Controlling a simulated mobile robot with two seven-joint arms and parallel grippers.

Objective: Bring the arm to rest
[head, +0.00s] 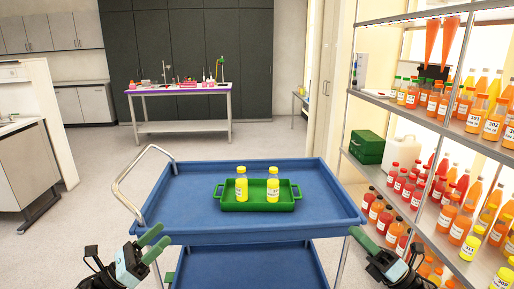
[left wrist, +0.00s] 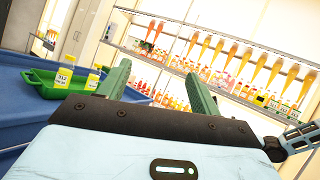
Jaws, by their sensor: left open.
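My left gripper (head: 161,236) is at the lower left in the head view, by the near left corner of the blue cart. In the left wrist view its two green fingers (left wrist: 158,70) stand apart with nothing between them. My right gripper (head: 357,236) is at the lower right in the head view, near the cart's right corner and the shelf. One green finger of it shows clearly; its opening cannot be made out, and no held object shows.
Two yellow bottles (head: 241,187) (head: 273,187) stand upright in a green tray (head: 257,206) on the blue cart (head: 190,210). Shelves (head: 440,122) full of juice bottles rise close on the right. A table (head: 180,90) stands at the back. The floor at left is clear.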

